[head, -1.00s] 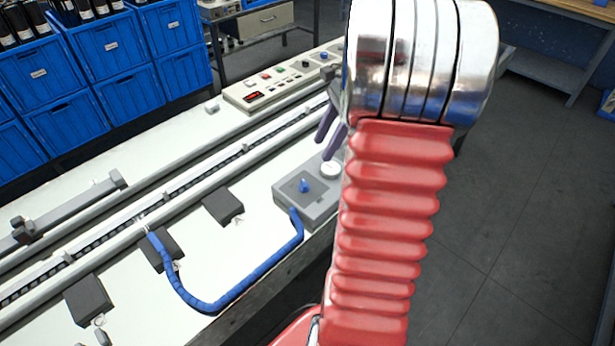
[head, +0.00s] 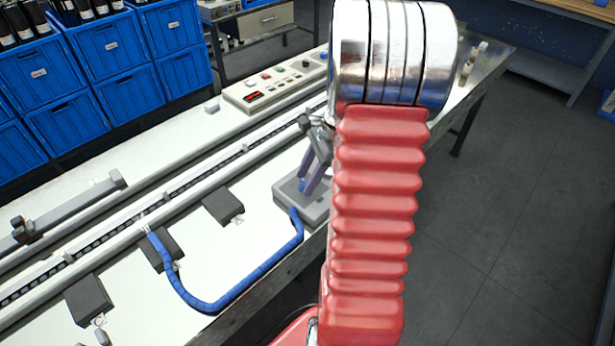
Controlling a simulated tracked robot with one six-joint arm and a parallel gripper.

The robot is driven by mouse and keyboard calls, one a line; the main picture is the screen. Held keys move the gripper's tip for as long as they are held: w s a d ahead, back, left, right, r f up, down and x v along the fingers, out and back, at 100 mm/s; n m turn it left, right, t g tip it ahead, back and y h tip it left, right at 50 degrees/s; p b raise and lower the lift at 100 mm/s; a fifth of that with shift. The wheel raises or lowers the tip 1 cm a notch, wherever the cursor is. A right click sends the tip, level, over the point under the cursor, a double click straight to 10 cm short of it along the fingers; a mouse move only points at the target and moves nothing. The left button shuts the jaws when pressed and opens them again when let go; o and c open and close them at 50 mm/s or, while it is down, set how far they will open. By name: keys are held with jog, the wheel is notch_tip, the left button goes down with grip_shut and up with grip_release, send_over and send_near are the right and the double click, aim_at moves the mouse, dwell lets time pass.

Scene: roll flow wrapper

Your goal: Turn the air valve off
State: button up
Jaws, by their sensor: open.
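The air valve is a small blue knob (head: 301,185) on top of a grey box (head: 290,205) at the front edge of the white machine bed. A blue hose (head: 215,305) runs from the box. My gripper (head: 308,188) points down over the box with its purple fingers apart. The fingers are at the knob and cover most of it. I cannot tell whether they touch it.
A control panel (head: 270,88) with buttons and a red display stands behind the rail. A long rail (head: 190,175) crosses the bed. Black blocks (head: 223,206) sit left of the valve box. Blue crates (head: 105,45) are stacked at the back left. Open floor lies to the right.

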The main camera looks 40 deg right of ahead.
jog(key=shift+c, duration=0.2)
jog(key=c, duration=1)
jog(key=shift+n, duration=0.3)
jog(key=n, duration=0.1)
jog(key=n+g, duration=0.1)
jog(key=n, duration=0.1)
jog(key=n+g, duration=0.1)
jog(key=n, duration=0.1)
jog(key=shift+w+y, duration=0.35)
jog(key=shift+y, duration=0.05)
jog(key=n+g, duration=0.1)
jog(key=n, duration=0.2)
jog(key=n+g, duration=0.1)
jog(key=n, duration=0.2)
jog(key=shift+w+h, duration=0.2)
jog(key=shift+h, duration=0.2)
jog(key=shift+n, duration=0.3)
jog(key=o, duration=1)
